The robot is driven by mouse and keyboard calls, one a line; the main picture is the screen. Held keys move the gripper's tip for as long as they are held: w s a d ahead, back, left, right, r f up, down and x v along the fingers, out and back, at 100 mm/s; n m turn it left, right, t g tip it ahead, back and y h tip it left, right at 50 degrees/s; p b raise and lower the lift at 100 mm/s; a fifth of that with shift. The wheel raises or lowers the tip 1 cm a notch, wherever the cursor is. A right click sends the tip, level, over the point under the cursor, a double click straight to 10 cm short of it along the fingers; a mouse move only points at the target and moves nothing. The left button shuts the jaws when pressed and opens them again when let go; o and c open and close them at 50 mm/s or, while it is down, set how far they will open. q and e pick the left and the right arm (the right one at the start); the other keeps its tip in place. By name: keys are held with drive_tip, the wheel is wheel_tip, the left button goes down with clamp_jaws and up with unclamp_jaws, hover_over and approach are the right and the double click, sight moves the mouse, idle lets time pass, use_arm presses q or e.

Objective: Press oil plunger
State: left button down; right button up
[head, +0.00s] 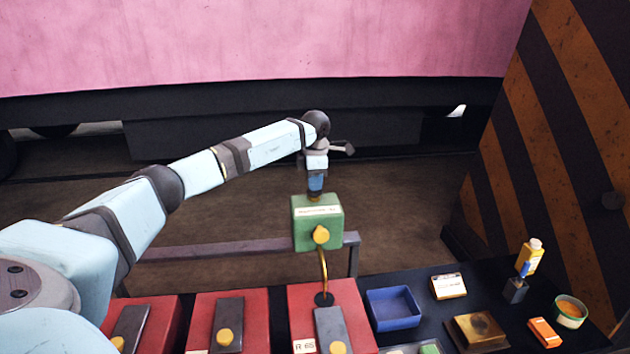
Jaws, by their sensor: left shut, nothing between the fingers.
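A green oil box (304,236) with a white label and a yellow round knob (320,234) on its front stands behind the red blocks. A curved brass pipe (324,272) runs from it down to a dark round fitting (324,299) on a red block. My left gripper (315,194) points straight down over the top of the box, shut and empty. Its tips are at or just above the box top, where a small brass-coloured part shows. The plunger itself is mostly hidden by the gripper, and I cannot tell whether they touch. My right gripper is out of view.
Red blocks (256,307) with grey bars line the front. To the right, a dark table holds a blue tray (393,308), a small box (449,286), a brass block (477,331), a yellow bottle (530,258), an orange box (544,332) and a green tin (570,314). A striped panel (560,130) rises at right.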

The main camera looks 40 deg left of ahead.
use_arm(q)
drive_tip(key=shift+s+f, duration=0.1)
drive_tip(key=shift+f, duration=0.1)
wheel_tip(320, 180, up, 5)
drive_tip(key=p, duration=0.4)
drive_tip(key=shift+r, duration=0.2)
wheel_tip(320, 180, up, 9)
drive_tip(key=b, duration=0.2)
idle(0.4)
idle(0.6)
